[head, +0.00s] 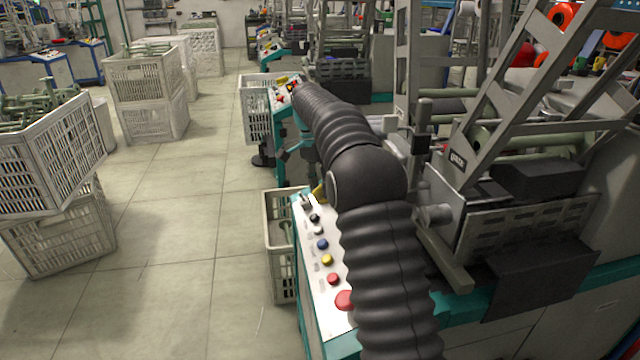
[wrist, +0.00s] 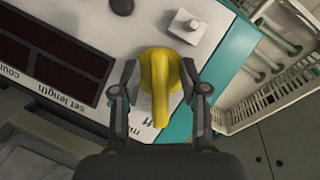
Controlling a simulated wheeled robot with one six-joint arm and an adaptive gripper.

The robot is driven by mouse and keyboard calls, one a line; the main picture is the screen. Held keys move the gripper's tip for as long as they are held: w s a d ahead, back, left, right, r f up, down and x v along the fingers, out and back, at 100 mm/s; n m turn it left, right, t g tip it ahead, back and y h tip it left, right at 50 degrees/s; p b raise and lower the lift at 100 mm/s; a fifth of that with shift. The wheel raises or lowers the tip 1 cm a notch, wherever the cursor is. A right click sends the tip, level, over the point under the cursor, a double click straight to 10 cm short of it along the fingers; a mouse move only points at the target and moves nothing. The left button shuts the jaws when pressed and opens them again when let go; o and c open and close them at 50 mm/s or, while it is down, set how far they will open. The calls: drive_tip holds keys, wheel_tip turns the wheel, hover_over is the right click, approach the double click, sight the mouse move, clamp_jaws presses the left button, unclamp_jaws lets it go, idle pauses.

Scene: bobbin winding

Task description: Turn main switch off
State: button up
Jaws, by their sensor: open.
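The main switch is a yellow knob (wrist: 160,72) on a white panel in the wrist view. Its handle points down in the picture, across a label that reads partly "ma" and "ff". My gripper (wrist: 159,80) is open, with one finger on each side of the knob. The fingertips are close to it, and I cannot tell whether they touch. In the head view my dark ribbed arm covers part of the machine, and my gripper cannot be made out there.
Beside the knob are a pale square button (wrist: 187,27) and a dark display (wrist: 50,45). A crate (wrist: 224,105) with rods lies past the teal edge. In the head view, coloured buttons (head: 322,244) line the near panel. Stacked crates (head: 150,95) stand left, with open floor between.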

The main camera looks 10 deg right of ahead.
drive_tip(key=v, duration=0.7)
drive_tip(key=shift+r, duration=0.2)
idle(0.4)
